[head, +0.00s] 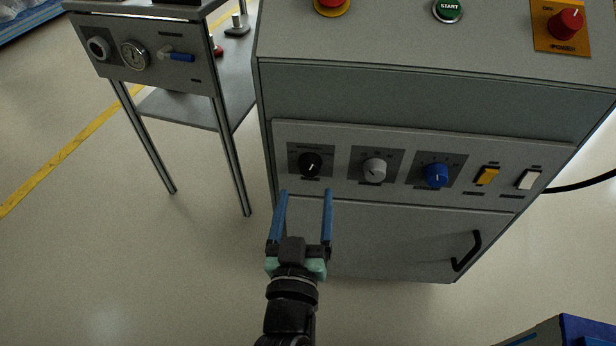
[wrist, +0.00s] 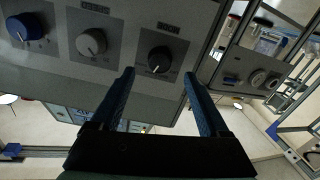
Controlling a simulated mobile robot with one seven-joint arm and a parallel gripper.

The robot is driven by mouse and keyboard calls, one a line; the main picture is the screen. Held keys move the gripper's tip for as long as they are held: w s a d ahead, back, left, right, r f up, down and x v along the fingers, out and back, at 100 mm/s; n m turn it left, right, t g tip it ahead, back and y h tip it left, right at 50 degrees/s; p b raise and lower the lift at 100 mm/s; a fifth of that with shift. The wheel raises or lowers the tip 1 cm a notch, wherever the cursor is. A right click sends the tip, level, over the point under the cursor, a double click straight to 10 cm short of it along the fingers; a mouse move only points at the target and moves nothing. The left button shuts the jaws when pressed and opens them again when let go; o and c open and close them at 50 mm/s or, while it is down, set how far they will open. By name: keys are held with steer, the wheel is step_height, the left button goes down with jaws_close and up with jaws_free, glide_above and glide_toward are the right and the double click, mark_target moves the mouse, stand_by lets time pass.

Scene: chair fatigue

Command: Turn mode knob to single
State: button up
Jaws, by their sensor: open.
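A black knob (head: 311,164) is at the left end of the control panel on the grey cabinet. In the wrist view the black knob (wrist: 160,60) is just beyond the fingertips, between their lines.
A yellow switch (head: 487,176) and a white switch (head: 529,179) are farther right. A red knob (head: 566,23) and green start button (head: 448,10) are on the cabinet top. A door handle (head: 466,251) sticks out below. A metal stand (head: 150,60) is left; the floor between is clear.

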mark_target(309, 172)
steer(key=shift+w+d+b, duration=0.15)
steer(key=shift+w+b, duration=0.1)
steer(key=shift+w, duration=1.15)
steer(key=shift+w+d+b, duration=0.15)
steer(key=shift+w+b, duration=0.1)
steer(key=shift+w, duration=1.15)
jaws_close()
